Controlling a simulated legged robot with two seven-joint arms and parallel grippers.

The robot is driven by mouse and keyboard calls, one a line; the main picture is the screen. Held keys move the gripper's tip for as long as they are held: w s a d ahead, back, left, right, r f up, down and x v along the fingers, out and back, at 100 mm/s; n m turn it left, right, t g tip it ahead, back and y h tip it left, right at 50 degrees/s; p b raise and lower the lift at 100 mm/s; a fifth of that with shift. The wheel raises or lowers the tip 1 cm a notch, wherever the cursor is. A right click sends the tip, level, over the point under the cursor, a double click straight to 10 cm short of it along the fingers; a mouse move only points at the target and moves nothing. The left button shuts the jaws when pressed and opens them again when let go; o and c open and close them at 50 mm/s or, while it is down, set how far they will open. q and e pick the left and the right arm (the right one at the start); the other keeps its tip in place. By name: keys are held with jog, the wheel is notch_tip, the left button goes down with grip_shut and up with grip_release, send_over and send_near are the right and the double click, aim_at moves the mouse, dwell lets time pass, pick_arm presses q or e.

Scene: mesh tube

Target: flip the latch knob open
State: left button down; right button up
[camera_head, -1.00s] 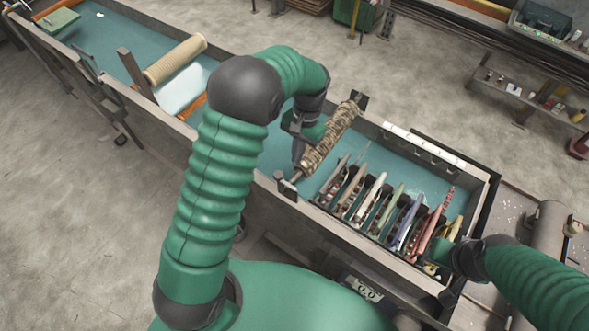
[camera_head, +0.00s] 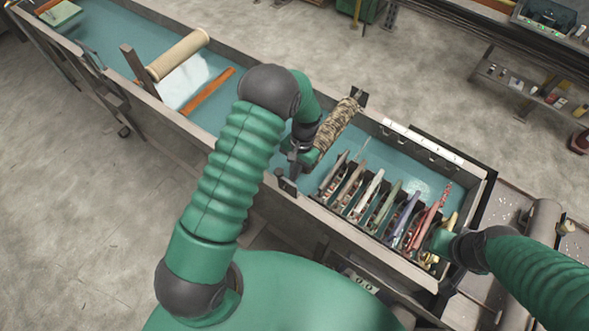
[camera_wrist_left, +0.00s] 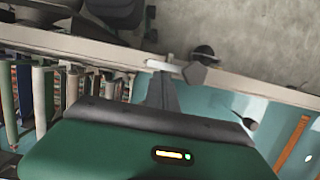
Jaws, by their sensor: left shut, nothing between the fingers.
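The camouflage mesh tube (camera_head: 337,124) lies across the blue trough. A dark latch bracket (camera_head: 286,183) sits on the trough's near rim at the tube's near end. In the left wrist view, a pale lever with a grey block (camera_wrist_left: 194,73) is on the rim; which part is the knob I cannot tell. My left gripper (camera_head: 292,172) points down at the bracket. In its wrist view the dark fingers (camera_wrist_left: 162,88) are together and empty, tips close below the pale lever; contact is unclear. My right gripper (camera_head: 440,246) is by the tool rack, its fingers not clear.
A rack of several coloured-handled tools (camera_head: 385,205) fills the trough's right end. A white strip with clips (camera_head: 424,143) lines the far rim. A cream roll (camera_head: 178,54) lies to the left. The trough floor between is mostly clear.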

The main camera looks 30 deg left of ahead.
pick_arm(q)
jog(key=shift+s+m, duration=0.15)
jog(key=shift+m, duration=0.65)
jog(key=shift+b, duration=0.3)
jog(key=shift+w+a, duration=0.15)
jog(key=shift+w, duration=0.05)
jog(key=shift+w+a, duration=0.15)
jog(key=shift+w, duration=0.35)
jog(key=shift+r, duration=0.1)
